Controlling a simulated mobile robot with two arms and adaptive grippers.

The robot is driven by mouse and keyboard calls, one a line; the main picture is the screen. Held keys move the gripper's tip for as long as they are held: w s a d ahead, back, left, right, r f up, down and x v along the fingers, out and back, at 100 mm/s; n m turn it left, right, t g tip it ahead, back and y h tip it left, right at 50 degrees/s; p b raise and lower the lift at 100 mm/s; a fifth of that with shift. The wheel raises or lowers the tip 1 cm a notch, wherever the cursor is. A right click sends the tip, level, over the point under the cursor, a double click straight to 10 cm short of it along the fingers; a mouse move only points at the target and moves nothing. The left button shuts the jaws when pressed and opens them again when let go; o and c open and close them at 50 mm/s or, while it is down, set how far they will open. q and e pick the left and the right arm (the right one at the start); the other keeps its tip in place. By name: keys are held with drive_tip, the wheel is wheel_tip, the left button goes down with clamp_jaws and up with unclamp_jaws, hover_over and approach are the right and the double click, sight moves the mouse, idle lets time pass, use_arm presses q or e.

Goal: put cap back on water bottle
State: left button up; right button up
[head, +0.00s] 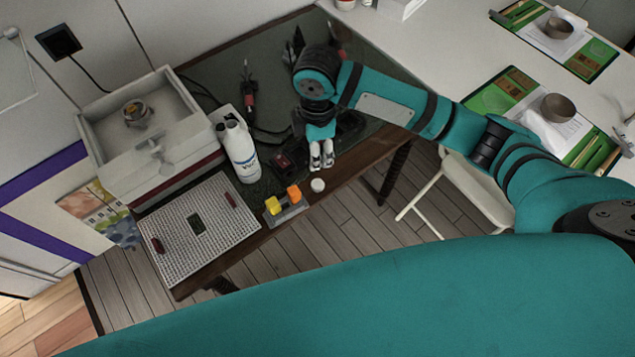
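The white water bottle (239,148) with a blue label stands upright on the dark green table top, left of my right gripper. A small round white cap (317,185) lies near the front wooden edge of the table. My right gripper (321,157) points down over the table, just behind the cap and apart from it in the picture. Its two pale fingertips are close together, with nothing visible held. Whether they are open or shut is unclear. My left gripper is not in view.
A white perforated board (205,232) lies left of a small holder (287,208) with yellow and orange blocks. A white box (140,128) stands behind the board. Dark tools and cables lie behind the gripper. A white chair (465,180) stands right.

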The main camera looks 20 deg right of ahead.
hover_over(318, 184)
wheel_tip(318, 184, down, 9)
drive_tip(key=shift+r, duration=0.15)
drive_tip(key=shift+f+p, duration=0.65)
drive_tip(key=shift+f, duration=1.9)
drive_tip(key=c, duration=0.3)
